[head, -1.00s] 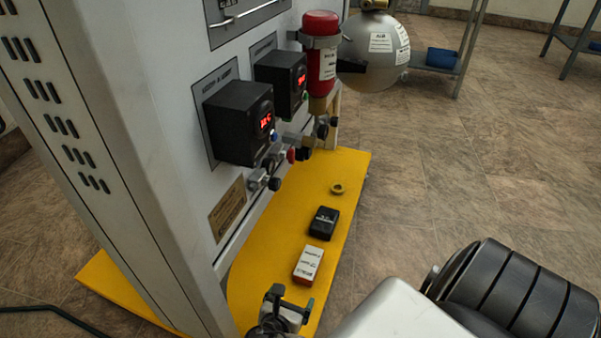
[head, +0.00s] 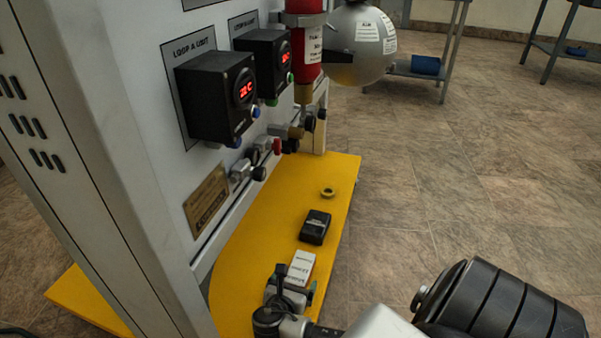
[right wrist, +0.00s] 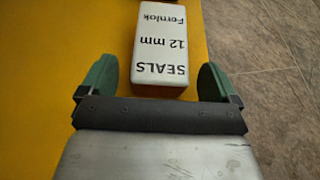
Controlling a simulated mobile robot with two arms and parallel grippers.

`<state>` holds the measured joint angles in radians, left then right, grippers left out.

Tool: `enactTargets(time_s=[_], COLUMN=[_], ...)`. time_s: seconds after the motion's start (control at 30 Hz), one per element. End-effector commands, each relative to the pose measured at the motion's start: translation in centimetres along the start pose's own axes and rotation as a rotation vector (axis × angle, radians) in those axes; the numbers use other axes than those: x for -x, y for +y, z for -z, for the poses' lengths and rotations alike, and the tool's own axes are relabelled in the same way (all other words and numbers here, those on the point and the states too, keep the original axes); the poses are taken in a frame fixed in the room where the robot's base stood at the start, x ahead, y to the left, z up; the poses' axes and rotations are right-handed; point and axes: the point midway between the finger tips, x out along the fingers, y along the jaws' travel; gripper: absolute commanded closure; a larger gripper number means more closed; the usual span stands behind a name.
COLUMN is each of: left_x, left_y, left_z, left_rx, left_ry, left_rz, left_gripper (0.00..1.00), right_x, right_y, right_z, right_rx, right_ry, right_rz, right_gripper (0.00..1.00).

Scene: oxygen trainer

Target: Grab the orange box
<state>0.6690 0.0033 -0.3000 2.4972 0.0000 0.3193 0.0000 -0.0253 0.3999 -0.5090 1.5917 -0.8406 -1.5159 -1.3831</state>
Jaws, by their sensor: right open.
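The task's box (head: 302,264) lies on the yellow base plate (head: 240,275), with a white top showing now. In the right wrist view the white top of the box (right wrist: 162,38) reads "SEALS 12 mm Fernlok". My right gripper (head: 295,284) is at the near end of the box and partly hides it. In the right wrist view my right gripper (right wrist: 155,80) is open, its green fingers apart on either side of the box's near end, with gaps between. My left gripper is out of view.
A black box (head: 315,227) and a small ring (head: 328,192) lie beyond on the plate. A grey cabinet (head: 110,150) with black display units (head: 217,98) stands to the left. A red cylinder (head: 306,50) hangs above the plate.

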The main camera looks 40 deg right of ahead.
Motion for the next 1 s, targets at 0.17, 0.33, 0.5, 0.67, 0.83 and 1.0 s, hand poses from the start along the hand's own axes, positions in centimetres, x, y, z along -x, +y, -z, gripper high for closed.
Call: enactTargets(time_s=[0.17,0.33,0.5,0.67,0.83,1.0], left_x=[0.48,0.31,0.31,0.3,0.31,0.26], left_y=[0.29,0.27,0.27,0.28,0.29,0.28], left_z=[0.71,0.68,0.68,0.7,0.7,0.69], left_rx=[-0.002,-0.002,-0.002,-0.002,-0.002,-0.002], left_ry=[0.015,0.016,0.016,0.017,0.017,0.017], left_rz=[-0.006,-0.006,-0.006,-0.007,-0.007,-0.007], left_gripper=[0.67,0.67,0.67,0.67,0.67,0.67], right_x=[-1.53,-1.55,-1.54,-1.54,-1.54,-1.51], right_y=[-0.01,-0.01,-0.01,-0.02,-0.01,-0.01], right_z=[0.15,-0.03,-0.03,-0.01,-0.03,-0.07], right_rx=[0.001,0.001,0.001,0.001,0.0,0.0], right_ry=[-0.001,0.0,0.0,0.0,0.0,0.0], right_rz=[0.0,0.0,0.0,0.0,0.0,0.0], right_gripper=[0.08,0.08,0.22,0.47,0.64,0.64])
